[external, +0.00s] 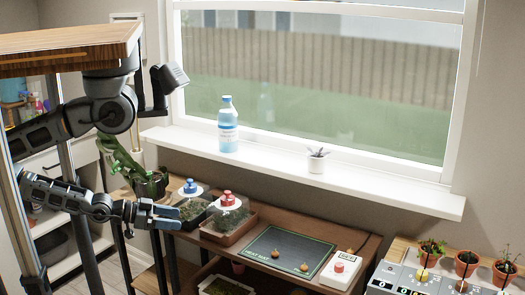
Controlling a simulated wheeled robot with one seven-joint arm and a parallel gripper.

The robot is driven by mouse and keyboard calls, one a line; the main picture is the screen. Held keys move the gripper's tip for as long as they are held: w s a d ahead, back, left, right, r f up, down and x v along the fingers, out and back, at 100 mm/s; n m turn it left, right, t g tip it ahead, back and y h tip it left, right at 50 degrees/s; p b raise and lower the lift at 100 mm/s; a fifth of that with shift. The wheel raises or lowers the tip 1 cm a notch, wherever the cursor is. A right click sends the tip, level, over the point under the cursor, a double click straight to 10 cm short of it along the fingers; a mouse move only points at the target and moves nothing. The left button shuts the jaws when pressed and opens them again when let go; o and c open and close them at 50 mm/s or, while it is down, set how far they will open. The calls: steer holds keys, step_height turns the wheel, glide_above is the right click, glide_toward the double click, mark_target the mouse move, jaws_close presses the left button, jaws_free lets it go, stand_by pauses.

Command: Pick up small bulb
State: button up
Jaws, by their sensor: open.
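Two small brown bulbs sit apart on a dark green-edged heat mat (262,243): one bulb (275,254) near the mat's middle and one bulb (304,267) nearer its right front. They look alike in size here, and I cannot tell which is smaller. My gripper (172,214) is open and empty, with blue-grey fingers pointing right. It appears left of the mat, by the left end of the bench, and is apart from both bulbs.
Two seedling trays with lids, one with a blue knob (190,186) and one with a red knob (227,198), appear between my gripper and the mat. A white box with a red button (339,267) stands right of the mat. A bottle (228,127) stands on the windowsill.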

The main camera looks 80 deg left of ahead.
steer(key=shift+c, duration=0.5)
steer(key=shift+c, duration=0.4)
steer(key=m+g+p, duration=0.5)
steer(key=m+g, duration=0.5)
steer(key=g, duration=0.5)
glide_above(275, 254)
steer(key=f, duration=1.2)
steer(key=shift+w+a, duration=0.3)
steer(key=shift+a, duration=0.05)
steer(key=shift+m, duration=0.3)
steer(key=shift+s+a+f+p, duration=0.1)
steer(key=shift+f+p, duration=0.1)
steer(key=shift+f, duration=1.75)
steer(key=shift+s+f+p, duration=0.1)
steer(key=shift+f+p, duration=0.05)
steer(key=shift+f, duration=1.8)
steer(key=shift+c, duration=0.3)
